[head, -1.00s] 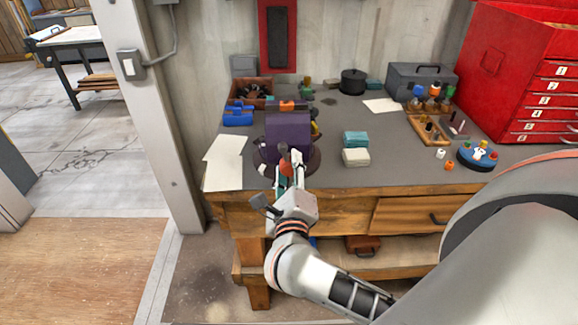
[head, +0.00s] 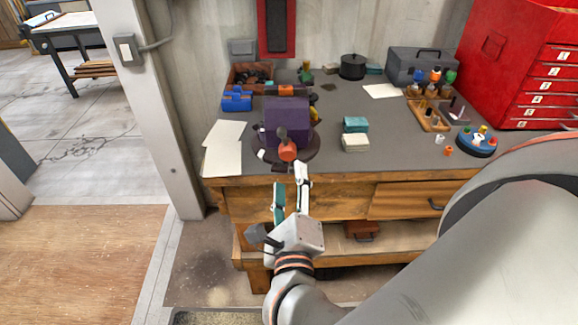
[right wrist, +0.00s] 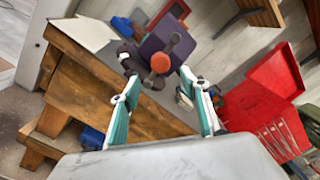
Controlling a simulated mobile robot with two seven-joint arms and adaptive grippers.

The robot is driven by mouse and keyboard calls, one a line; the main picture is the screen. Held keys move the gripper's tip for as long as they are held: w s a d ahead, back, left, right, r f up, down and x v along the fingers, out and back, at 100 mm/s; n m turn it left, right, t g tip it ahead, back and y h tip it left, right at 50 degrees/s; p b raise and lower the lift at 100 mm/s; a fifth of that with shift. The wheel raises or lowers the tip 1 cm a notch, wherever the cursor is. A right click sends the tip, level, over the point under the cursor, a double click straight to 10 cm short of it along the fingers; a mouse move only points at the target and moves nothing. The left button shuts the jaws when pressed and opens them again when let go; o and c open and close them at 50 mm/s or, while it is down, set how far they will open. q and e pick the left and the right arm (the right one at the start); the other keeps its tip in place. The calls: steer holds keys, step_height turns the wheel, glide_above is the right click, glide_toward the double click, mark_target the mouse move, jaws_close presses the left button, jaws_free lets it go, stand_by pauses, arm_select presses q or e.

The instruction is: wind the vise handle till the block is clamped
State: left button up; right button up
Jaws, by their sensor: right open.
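The purple vise (head: 287,116) stands on a dark round base near the front edge of the workbench. Its handle, with an orange hub (head: 288,152) and a dark knob (head: 282,133) above it, faces me. In the right wrist view the orange hub (right wrist: 160,63) shows ahead, with the dark bar across it. My right gripper (head: 290,180) is open and empty, with its fingers pointing at the handle. It is just in front of the bench edge, apart from the handle. I cannot make out the block or the jaw gap. My left gripper is not in view.
White paper (head: 222,158) lies left of the vise. Teal and cream blocks (head: 355,133) are to its right. A blue bin (head: 237,98) is behind left. A red drawer cabinet (head: 525,70) stands at the far right. The bench's front middle is clear.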

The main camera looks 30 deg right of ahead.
steer(key=shift+v, duration=1.05)
